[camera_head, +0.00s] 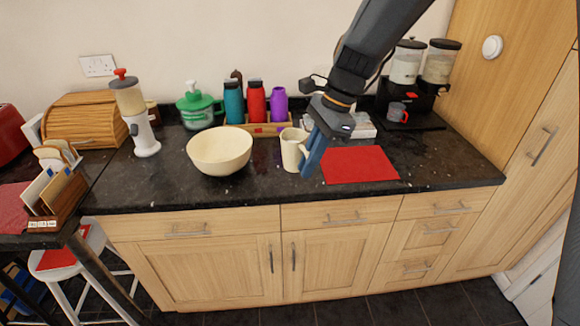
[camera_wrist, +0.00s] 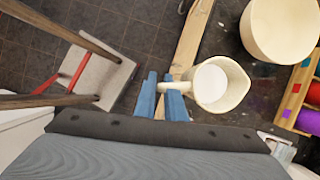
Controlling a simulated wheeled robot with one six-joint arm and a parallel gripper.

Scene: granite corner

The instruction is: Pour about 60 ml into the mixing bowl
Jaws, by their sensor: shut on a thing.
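A cream mixing bowl (camera_head: 220,150) stands on the dark granite counter, left of the middle. It also shows at the top right of the wrist view (camera_wrist: 283,28). A cream jug (camera_head: 291,150) is just right of the bowl, apart from it, and looks upright. My gripper (camera_head: 306,160) is at the jug's right side. In the wrist view my blue fingers (camera_wrist: 163,100) are shut on the handle of the jug (camera_wrist: 238,84), and white contents show inside it. Whether the jug's base touches the counter is hard to tell.
A red mat (camera_head: 358,165) lies right of the jug. A wooden tray (camera_head: 268,128) with coloured bottles stands behind it. A green lidded pot (camera_head: 199,108) and a dispenser (camera_head: 134,112) stand left. A grey mug (camera_head: 397,112) sits at the right. The counter's front strip is clear.

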